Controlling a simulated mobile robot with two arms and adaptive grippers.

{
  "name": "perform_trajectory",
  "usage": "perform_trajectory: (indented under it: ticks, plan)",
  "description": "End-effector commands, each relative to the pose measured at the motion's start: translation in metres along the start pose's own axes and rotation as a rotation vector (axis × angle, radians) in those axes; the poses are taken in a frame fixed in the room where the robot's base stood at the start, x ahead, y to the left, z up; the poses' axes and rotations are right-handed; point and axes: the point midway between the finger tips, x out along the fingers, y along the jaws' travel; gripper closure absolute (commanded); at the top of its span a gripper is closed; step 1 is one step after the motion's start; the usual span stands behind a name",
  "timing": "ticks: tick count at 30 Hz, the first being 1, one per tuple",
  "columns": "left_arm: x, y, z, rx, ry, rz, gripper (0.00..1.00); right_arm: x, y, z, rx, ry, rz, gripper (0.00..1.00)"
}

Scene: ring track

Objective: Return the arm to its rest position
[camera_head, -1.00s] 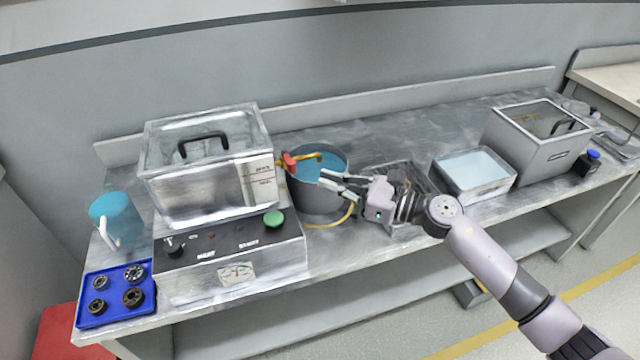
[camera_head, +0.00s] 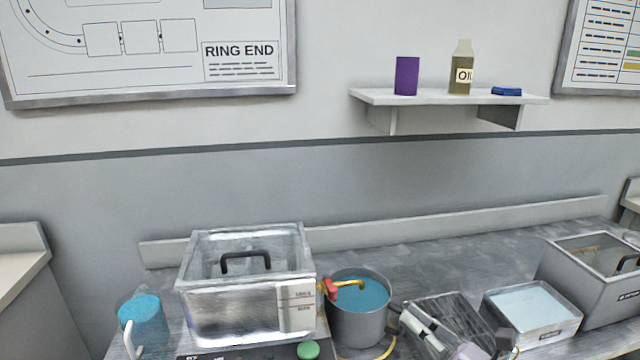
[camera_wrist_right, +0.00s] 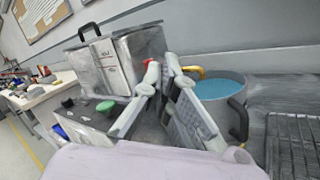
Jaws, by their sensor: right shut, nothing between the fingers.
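My right gripper (camera_head: 412,318) is low in the head view, in front of the dark rack and just right of the grey pot (camera_head: 357,325) of blue liquid. Its fingers are together with nothing held between them. In the right wrist view the gripper (camera_wrist_right: 165,72) points toward the steel bath and the pot, and my pale arm housing fills the bottom. Most of my right arm is below the head view's edge. My left gripper is not in view.
A steel bath with a lidded handle (camera_head: 245,325) stands left of the pot, with a blue jug (camera_head: 140,312) beyond it. The rack (camera_head: 455,312), a shallow tray (camera_head: 530,340) and a grey lidded box (camera_head: 590,310) stand right. A wall shelf (camera_head: 440,98) is above.

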Motion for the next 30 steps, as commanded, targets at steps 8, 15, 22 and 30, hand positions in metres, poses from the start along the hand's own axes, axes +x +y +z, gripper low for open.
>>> perform_trajectory:
  ticks: [8, 15, 22, 30]
  plan:
    - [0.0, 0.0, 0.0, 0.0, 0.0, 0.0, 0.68, -0.057, -0.056, -0.025, 0.948, -0.417, -0.494, 1.0]
    - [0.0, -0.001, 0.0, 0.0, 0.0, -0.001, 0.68, -0.149, -0.063, -0.121, 1.659, -0.748, -0.978, 1.0]
    - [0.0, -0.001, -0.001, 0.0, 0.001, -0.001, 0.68, -0.21, -0.022, -0.191, 2.012, -0.961, -1.344, 1.0]
    - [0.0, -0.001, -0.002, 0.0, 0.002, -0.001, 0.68, -0.261, 0.043, -0.239, 2.221, -1.144, -1.719, 1.0]
